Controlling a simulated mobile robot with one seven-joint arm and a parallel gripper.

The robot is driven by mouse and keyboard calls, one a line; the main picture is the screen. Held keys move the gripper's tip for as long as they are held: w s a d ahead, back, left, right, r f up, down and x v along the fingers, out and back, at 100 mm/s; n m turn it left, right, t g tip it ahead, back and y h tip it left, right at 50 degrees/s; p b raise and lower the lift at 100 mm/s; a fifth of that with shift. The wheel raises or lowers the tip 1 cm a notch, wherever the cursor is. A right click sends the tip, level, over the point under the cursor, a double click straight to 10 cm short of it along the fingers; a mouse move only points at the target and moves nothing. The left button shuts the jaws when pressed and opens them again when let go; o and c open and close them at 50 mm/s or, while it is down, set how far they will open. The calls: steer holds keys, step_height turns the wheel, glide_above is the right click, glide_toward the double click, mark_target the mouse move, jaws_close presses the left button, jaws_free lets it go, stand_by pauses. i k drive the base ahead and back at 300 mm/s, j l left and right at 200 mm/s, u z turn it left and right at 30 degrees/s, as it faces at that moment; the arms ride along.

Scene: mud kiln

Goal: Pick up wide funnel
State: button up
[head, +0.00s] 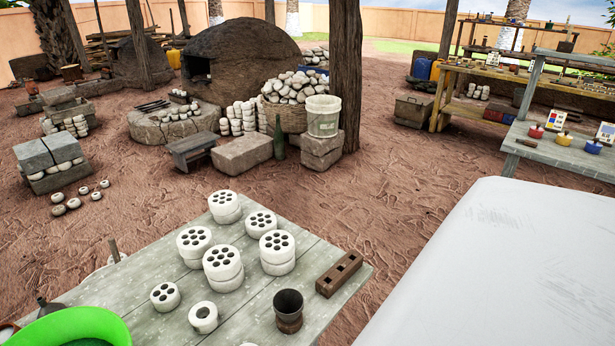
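A bright green, wide, round, open-topped thing (70,318) sits at the bottom left corner, at the left end of the grey plank table, cut off by the picture edge. It may be the wide funnel; its underside is hidden, so I cannot tell whether it has a spout. Just behind it stands a small dark cone-shaped thing (48,308) with a narrow top, partly covered by the green rim. My gripper is not in view.
The plank table (165,335) bears several white pierced cylinders (223,262), a white cup (204,317), a dark cup (288,309) and a brown slotted block (339,273). Another table (565,160) stands at right. Open dirt ground (400,180) lies beyond.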

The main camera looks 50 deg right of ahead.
mark_target(286, 301)
steer(key=k+l, duration=0.1)
steer(key=l, duration=1.15)
steer(key=k+l, duration=0.15)
steer(key=l, duration=0.5)
